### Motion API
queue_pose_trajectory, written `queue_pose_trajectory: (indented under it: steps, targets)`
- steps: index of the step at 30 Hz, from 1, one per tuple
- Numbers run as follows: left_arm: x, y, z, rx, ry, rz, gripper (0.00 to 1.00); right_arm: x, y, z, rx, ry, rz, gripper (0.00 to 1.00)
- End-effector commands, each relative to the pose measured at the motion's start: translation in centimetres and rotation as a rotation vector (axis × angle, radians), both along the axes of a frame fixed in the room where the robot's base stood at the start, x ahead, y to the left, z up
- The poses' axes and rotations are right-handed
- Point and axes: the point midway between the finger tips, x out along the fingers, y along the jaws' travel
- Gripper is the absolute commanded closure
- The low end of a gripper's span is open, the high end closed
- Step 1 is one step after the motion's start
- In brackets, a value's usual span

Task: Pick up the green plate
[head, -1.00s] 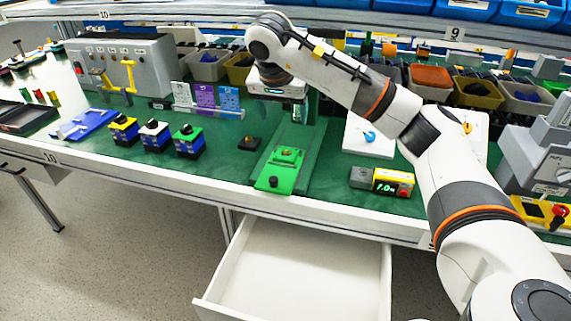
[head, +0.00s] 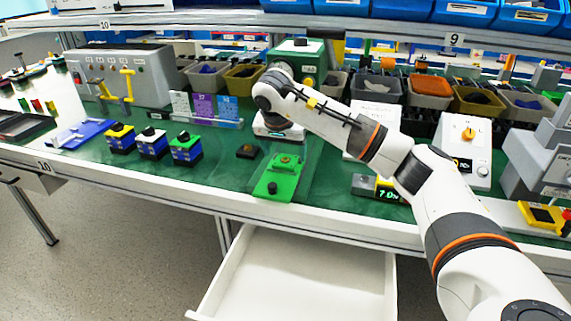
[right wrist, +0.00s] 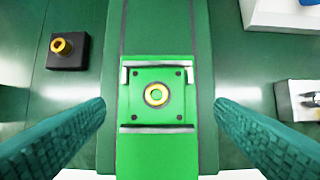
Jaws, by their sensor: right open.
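The green plate (head: 268,189) lies near the front of the green bench top, on a darker green strip. It has a black knob at its near end in the head view. In the right wrist view the plate (right wrist: 157,150) shows a gold ring in a square part with dark corner dots and grey corner brackets. My right gripper (right wrist: 160,110) is open, with one teal finger on each side of the plate, apart from it in the picture. In the head view the right hand (head: 278,130) is behind the plate; its fingers are hard to make out. My left gripper is not in view.
A small black block with a gold ring (head: 247,151) sits left of the plate. Several coloured switch blocks (head: 152,144) stand further left. A display box (head: 363,186) is to the right, partly behind my arm. An open white drawer (head: 300,280) is below the bench edge.

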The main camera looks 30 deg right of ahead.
Motion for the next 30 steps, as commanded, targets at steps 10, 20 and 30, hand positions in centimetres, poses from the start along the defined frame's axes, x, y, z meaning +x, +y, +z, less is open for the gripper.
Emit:
queue_pose_trajectory:
  steps: [10,20,30]
  targets:
    - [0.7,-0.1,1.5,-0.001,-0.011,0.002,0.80,1.1,-0.9,-3.1,0.000,0.000,0.000,0.22]
    - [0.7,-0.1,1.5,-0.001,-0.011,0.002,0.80,1.1,-0.9,-3.1,0.000,0.000,0.000,0.50]
    - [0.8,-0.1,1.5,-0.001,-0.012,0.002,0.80,1.1,-0.9,-3.0,0.000,-0.002,-0.001,0.71]
